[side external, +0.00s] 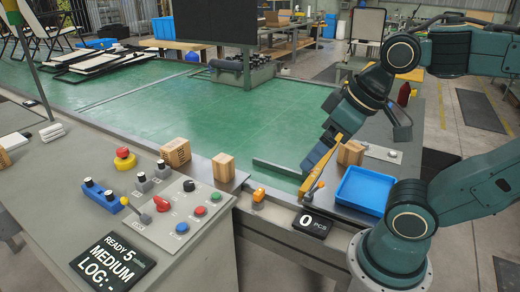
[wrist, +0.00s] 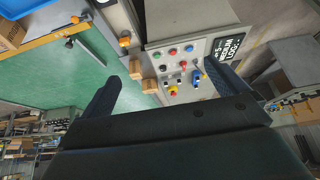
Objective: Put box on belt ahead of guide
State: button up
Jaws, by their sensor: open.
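Three small brown boxes show in the side view: one (side external: 175,152) at the belt's near left edge, one (side external: 223,166) right of it on the edge, and one (side external: 350,153) beside the blue tray. The green belt (side external: 215,105) spreads behind them. A yellow bar (side external: 322,168) and a low grey rail (side external: 275,170) stand at its right end; I cannot tell which is the guide. My gripper (side external: 312,166) is open and empty, close to the yellow bar. In the wrist view, two boxes (wrist: 135,69) (wrist: 150,86) appear beyond the open fingers (wrist: 165,75).
A control panel (side external: 185,215) with knobs and buttons fills the near left. A blue tray (side external: 362,189) and a small counter display (side external: 310,222) sit at the near right. A dark screen (side external: 214,20) rises over the far edge. The middle of the belt is clear.

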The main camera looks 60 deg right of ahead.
jog(key=w+d+f+n+g+h, duration=0.1)
jog(key=w+d+f+g+h, duration=0.2)
jog(key=w+d, duration=0.5)
jog(key=w+d+f+n+g+h, duration=0.1)
jog(key=w+d+f+n+h, duration=0.25)
jog(key=d, duration=0.85)
jog(key=s+d+f+n+g+h, duration=0.2)
jog(key=d+f+n+g+h, duration=0.1)
jog(key=d+f, duration=0.5)
jog(key=s+d+f+n+g+h, duration=0.3)
jog(key=d+f+n, duration=0.3)
jog(key=d+f, duration=0.3)
jog(key=shift+s+d+f+g, duration=0.2)
jog(key=shift+s+d+g, duration=0.1)
jog(key=shift+d, duration=1.1)
